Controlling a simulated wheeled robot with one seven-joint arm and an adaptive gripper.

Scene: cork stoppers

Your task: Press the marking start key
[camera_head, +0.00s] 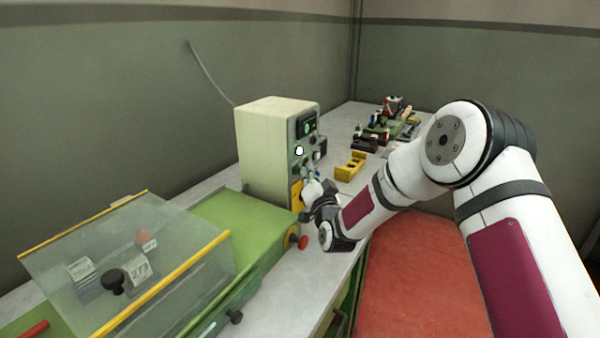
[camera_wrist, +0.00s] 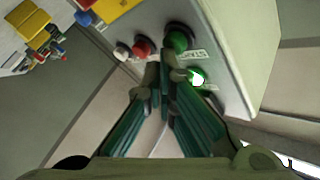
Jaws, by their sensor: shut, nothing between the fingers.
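The beige control box (camera_head: 265,150) stands on the bench, its front panel facing right in the head view. In the wrist view the panel carries a green key (camera_wrist: 180,38), a red key (camera_wrist: 142,47), a small white key (camera_wrist: 122,52) and a lit green-white lamp (camera_wrist: 197,78). A label beside the green key (camera_wrist: 190,57) looks like START, upside down. My gripper (camera_wrist: 164,72) is shut and empty. Its fingertips are in front of the panel, beside the green key in the picture; contact cannot be told. In the head view my gripper (camera_head: 313,192) is low before the panel.
A green machine with a clear cover (camera_head: 120,255) stands at the front left, with a red knob (camera_head: 302,243) at its end. A yellow holder (camera_head: 350,165) and a cluttered fixture (camera_head: 388,125) lie behind. Bare bench (camera_head: 285,285) shows in front.

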